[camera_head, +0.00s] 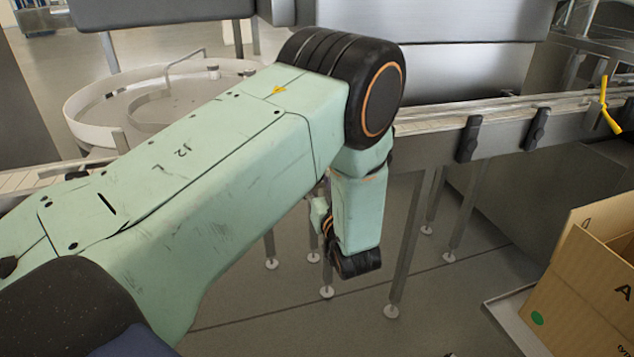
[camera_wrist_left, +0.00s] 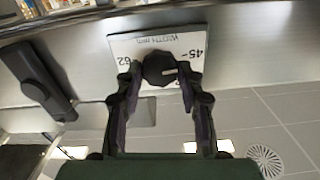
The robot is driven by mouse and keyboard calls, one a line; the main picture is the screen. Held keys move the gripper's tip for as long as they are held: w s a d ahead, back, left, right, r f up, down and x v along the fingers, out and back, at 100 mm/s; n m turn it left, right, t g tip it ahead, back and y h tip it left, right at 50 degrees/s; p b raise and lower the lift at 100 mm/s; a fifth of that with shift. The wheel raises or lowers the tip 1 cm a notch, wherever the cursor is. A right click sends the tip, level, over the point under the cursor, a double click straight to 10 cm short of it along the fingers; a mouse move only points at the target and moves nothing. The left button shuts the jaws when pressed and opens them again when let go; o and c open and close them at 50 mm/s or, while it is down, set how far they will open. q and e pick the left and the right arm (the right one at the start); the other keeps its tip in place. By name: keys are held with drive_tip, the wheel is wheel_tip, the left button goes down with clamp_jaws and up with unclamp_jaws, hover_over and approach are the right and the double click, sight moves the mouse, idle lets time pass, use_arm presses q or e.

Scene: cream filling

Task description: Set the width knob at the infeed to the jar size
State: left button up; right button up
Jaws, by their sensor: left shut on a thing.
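The width knob (camera_wrist_left: 157,67) is a black round knob with a pale pointer line. It sits on a white label plate (camera_wrist_left: 192,43) marked "WIDTH mm", with 45 and 62 readable; the plate appears upside down in the left wrist view. The pointer line lies toward the 45 side. My left gripper (camera_wrist_left: 159,74) has its two dark fingers on either side of the knob, shut on it. In the head view my left arm hides the knob, the plate and the fingers. My right gripper is not in view.
The conveyor's side rail (camera_head: 590,126) runs across the head view, with black clamps (camera_head: 468,138) on its front. A black clamp (camera_wrist_left: 38,80) stands beside the plate in the wrist view. A round turntable (camera_head: 90,108) is at left; a cardboard box (camera_head: 580,285) is at lower right.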

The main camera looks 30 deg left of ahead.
use_arm(q)
drive_tip(key=shift+n, duration=0.7)
drive_tip(key=o, duration=1.2)
drive_tip(key=shift+a+f, duration=0.1)
drive_tip(key=shift+c, duration=0.2)
drive_tip(key=v, duration=0.7)
drive_tip(key=shift+s+d, duration=0.15)
drive_tip(key=shift+d, duration=0.1)
